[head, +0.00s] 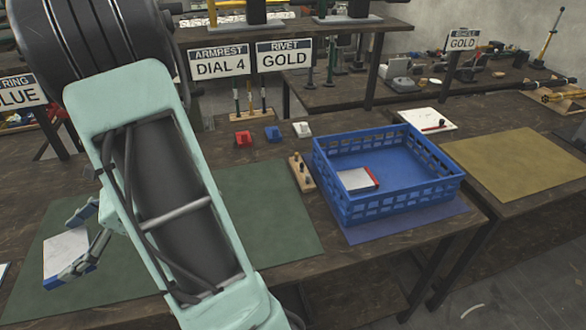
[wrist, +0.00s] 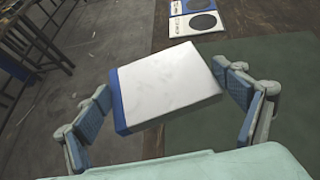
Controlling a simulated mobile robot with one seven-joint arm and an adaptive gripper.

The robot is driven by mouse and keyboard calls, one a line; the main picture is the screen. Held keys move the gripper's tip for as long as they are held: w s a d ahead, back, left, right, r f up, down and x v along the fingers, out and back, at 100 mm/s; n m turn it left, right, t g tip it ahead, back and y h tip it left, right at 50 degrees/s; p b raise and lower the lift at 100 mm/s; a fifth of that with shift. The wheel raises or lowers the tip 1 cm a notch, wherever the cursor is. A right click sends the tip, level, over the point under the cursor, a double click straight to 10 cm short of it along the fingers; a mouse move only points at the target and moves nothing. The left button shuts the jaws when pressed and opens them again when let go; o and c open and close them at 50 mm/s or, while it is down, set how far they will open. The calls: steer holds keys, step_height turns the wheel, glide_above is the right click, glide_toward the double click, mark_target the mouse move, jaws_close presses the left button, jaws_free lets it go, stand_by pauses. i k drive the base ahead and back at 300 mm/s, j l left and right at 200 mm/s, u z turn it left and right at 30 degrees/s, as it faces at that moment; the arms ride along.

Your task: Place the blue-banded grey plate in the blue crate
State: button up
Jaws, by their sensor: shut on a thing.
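My gripper (head: 70,245) is at the left in the head view, shut on the blue-banded grey plate (head: 63,250). The plate is pale grey with a blue band along one edge. In the wrist view the plate (wrist: 168,88) sits between both finger pads, with its blue band (wrist: 118,100) at the left. It is held over the left end of the green mat, at the table's edge. The blue crate (head: 400,208) stands to the right of my arm, open at the top. A pale plate with a red band (head: 357,179) lies inside at its left.
The green mat (head: 270,215) lies between plate and crate, partly hidden by my arm. A small pegged wooden block (head: 301,172) stands beside the crate. Small red (head: 243,138), blue (head: 272,133) and white (head: 302,129) blocks and sign posts stand behind. A tan mat (head: 520,165) lies right.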

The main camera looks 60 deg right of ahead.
mark_target(402, 173)
steer(key=k+l+z, duration=0.15)
steer(key=k+l, duration=0.2)
steer(key=k+l+z, duration=0.1)
steer(key=k+l, duration=0.25)
steer(key=k+l+z, duration=0.15)
steer(key=k+l, duration=0.15)
steer(key=l, duration=0.2)
steer(key=k+l+z, duration=0.15)
steer(key=k+l, duration=0.15)
steer(key=l, duration=0.15)
